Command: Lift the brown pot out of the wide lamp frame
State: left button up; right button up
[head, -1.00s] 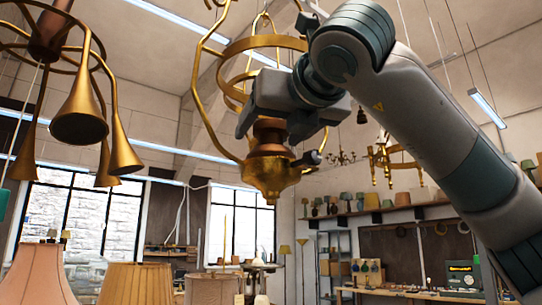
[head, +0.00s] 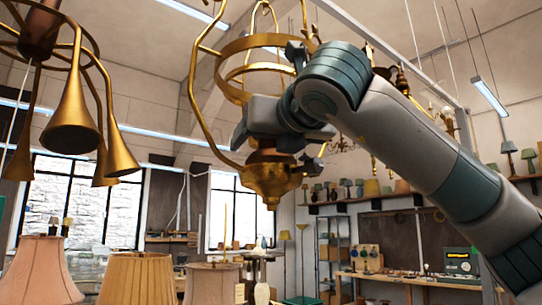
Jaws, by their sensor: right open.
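The wide lamp frame (head: 196,97) is a hanging brass cage with curved side rods, rings and a rounded, pointed base. The brown pot (head: 268,157) sits low inside it, just above the brass base. Its upper part is hidden behind my gripper. My right gripper (head: 276,150) reaches in from the right, in front of the frame's rings. Its jaws are open, one finger left of the pot and the other to its right. I cannot tell whether either finger touches the pot. My left gripper is not in view.
A brass lamp with horn-shaped shades (head: 72,115) hangs at the upper left. Pleated shades (head: 138,279) stand along the bottom left. Another brass chandelier hangs partly behind my right arm. A shelf of small lamps and a workbench (head: 400,279) are at the back right.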

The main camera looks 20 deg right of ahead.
jog(key=shift+c, duration=0.7)
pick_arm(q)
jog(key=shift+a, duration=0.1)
pick_arm(e)
jog(key=c, duration=1.2)
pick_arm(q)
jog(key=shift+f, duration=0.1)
pick_arm(e)
jog(key=shift+r, duration=0.1)
